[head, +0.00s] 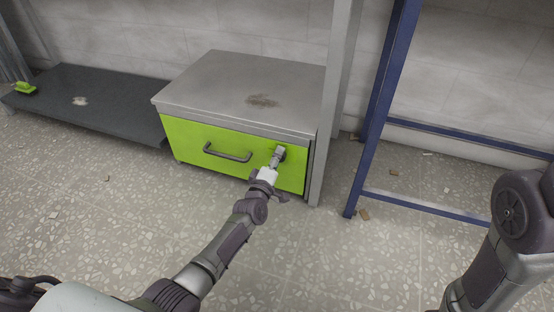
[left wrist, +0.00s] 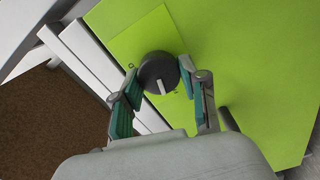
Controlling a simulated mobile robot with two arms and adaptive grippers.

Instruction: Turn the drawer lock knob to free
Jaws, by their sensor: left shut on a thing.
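The green drawer (head: 200,140) has a dark bar handle (head: 228,154) and is closed in its grey cabinet. The round dark lock knob (left wrist: 155,68) sits on a lighter green plate (left wrist: 120,38) on the drawer front. Its white pointer line points down toward a small mark at the lower right. Another small mark is at the plate's left. My left gripper (left wrist: 168,82) is shut on the knob, one finger on either side. In the head view the left gripper (head: 277,157) reaches the front's right end and largely hides the knob. My right gripper is out of view.
A grey post (head: 338,100) stands just right of the cabinet (head: 240,82). A blue frame (head: 380,110) is further right. A low dark platform (head: 90,98) with a green brush-like object (head: 25,88) lies left. Small debris dots the speckled floor.

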